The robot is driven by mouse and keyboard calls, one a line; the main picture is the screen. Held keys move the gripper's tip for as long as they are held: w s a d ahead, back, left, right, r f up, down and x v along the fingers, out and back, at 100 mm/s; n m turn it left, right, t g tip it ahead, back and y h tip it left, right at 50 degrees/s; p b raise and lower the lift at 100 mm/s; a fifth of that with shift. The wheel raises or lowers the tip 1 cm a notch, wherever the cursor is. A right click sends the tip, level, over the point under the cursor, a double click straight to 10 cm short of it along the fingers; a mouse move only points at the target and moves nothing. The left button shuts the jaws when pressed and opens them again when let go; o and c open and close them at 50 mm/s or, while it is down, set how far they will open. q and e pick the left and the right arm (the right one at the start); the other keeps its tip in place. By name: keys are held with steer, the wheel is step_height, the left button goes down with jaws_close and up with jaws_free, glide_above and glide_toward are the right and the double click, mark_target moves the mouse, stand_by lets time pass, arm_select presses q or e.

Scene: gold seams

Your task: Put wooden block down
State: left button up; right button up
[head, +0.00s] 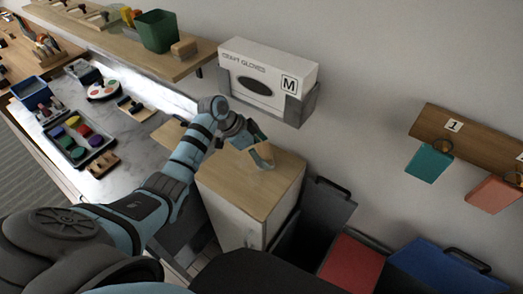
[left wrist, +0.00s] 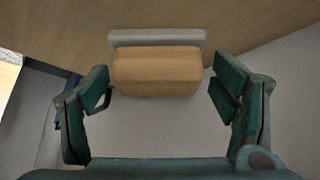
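The wooden block (head: 264,152) is a small tan block at the wooden cabinet top (head: 245,190) in the head view. In the left wrist view the block (left wrist: 156,72) lies between my left fingers, with a grey strip along its far edge. My left gripper (head: 257,151) is over the cabinet top, and in the left wrist view (left wrist: 162,88) its green pads stand apart, with narrow gaps to the block's sides. Whether the block's underside touches the cabinet top is hard to tell. My right gripper is not in view.
A glove box (head: 262,82) in a grey wall holder is just behind the cabinet. A shelf (head: 110,40) with a green bin (head: 157,31) is at upper left. A marble counter (head: 125,125) holds a tray of coloured pieces.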

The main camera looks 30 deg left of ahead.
mark_target(262, 150)
arm_select(q)
steer(key=shift+r, duration=0.25)
steer(key=p+v, duration=0.1)
steer(key=v, duration=0.4)
steer(key=shift+w, duration=0.15)
steer(key=s+a, duration=0.2)
steer(key=a, duration=0.1)
steer(key=s+a, duration=0.3)
steer(key=s+a+b, duration=0.1)
steer(key=s+a, duration=0.1)
steer(key=a, duration=0.1)
steer(key=shift+s+a, duration=0.3)
steer(key=shift+a, duration=0.05)
